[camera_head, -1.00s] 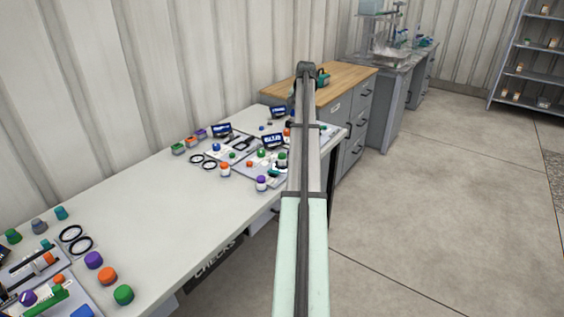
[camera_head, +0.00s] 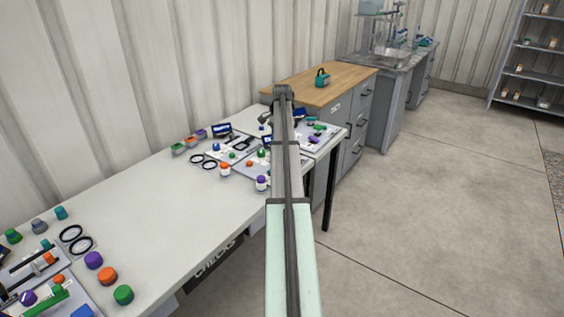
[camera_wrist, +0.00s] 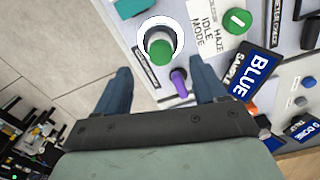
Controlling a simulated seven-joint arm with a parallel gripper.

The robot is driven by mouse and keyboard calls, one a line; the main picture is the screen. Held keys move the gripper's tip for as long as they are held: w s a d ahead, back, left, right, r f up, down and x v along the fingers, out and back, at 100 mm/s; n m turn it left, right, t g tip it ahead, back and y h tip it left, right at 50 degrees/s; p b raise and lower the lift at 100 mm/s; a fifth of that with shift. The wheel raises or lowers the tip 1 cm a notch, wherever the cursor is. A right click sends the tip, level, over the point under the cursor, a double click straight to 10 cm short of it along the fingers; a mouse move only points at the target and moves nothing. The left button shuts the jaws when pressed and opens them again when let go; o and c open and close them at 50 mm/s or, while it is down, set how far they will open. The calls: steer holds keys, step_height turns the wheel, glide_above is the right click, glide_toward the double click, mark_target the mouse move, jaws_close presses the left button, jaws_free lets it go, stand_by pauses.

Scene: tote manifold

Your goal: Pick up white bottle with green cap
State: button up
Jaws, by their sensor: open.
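The white bottle with green cap (camera_wrist: 147,33) shows at the top of the wrist view, seen from above. Its green cap lies toward my gripper, and its white body forms a ring around the far side. My gripper (camera_wrist: 161,72) is open, with its two dark blue fingers apart and nothing held. The bottle is just beyond the fingertips, roughly in line with the gap. A purple knob or lever (camera_wrist: 179,82) on the panel shows between the fingers. In the head view my arm covers the place where the bottle stands.
A green button (camera_wrist: 237,20) and a blue "SAMPLE" sign (camera_wrist: 256,72) are right of the bottle. In the head view, an orange-capped bottle (camera_head: 225,170) and a purple-capped bottle (camera_head: 261,183) stand on the white table (camera_head: 150,205). Its middle is mostly clear.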

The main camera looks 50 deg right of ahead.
steer(key=shift+d+f, duration=0.2)
steer(key=shift+f, duration=3.75)
steer(key=c, duration=1.2)
steer(key=shift+c, duration=0.2)
steer(key=shift+r, duration=0.15)
